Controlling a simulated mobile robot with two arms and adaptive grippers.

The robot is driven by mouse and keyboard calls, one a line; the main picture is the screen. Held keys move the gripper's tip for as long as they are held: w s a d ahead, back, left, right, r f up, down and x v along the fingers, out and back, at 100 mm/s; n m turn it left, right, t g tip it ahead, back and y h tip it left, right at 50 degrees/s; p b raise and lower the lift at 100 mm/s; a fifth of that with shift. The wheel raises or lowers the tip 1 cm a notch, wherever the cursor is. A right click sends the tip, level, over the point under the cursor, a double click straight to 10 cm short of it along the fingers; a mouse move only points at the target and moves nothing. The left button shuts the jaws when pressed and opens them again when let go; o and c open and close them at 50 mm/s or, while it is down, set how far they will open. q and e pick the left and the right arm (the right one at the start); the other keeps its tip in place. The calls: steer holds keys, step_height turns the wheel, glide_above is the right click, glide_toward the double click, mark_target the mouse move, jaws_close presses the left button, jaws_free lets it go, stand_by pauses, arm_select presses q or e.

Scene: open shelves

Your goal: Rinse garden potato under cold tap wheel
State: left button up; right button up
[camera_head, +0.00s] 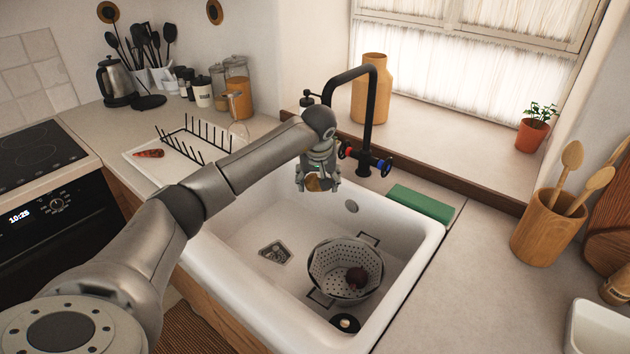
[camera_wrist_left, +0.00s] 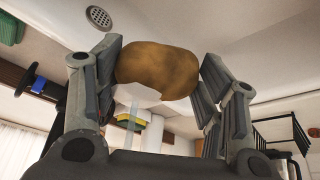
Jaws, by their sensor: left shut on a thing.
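The brown potato (camera_head: 313,183) is held between the fingers of my left gripper (camera_head: 318,187), over the white sink (camera_head: 235,252). In the left wrist view the potato (camera_wrist_left: 158,68) sits between both finger pads. The black tap (camera_head: 371,110) arches above and behind the gripper. Its red wheel (camera_head: 344,150) is on the left and its blue wheel (camera_head: 385,166) on the right. The blue wheel (camera_wrist_left: 38,84) also shows in the left wrist view. A pale streak lies below the potato in that view; I cannot tell if it is water. My right gripper is out of view.
A grey colander (camera_head: 322,272) with a dark red round vegetable (camera_head: 356,277) stands in the sink. A green sponge (camera_head: 420,204) lies on the back rim. A black dish rack (camera_head: 197,140) stands left of the sink.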

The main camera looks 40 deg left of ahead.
mark_target(314, 187)
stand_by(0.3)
arm_select(q)
steer(key=shift+a, duration=0.1)
steer(key=shift+s+a, duration=0.15)
steer(key=shift+a, duration=0.3)
steer(key=shift+d, duration=0.15)
steer(key=shift+w+d, duration=0.2)
steer(key=shift+d, duration=0.3)
steer(key=shift+s+d+p, duration=0.15)
steer(key=shift+s+p, duration=0.15)
steer(key=shift+s, duration=0.5)
steer(key=shift+s+d+p, duration=0.15)
steer(key=shift+s+p, duration=0.15)
steer(key=shift+s, duration=0.45)
steer(key=shift+s+d, duration=0.25)
steer(key=shift+s, duration=0.55)
steer(key=shift+s+d, duration=0.2)
steer(key=shift+s, duration=0.55)
steer(key=shift+s+d, duration=0.25)
steer(key=shift+s, duration=0.55)
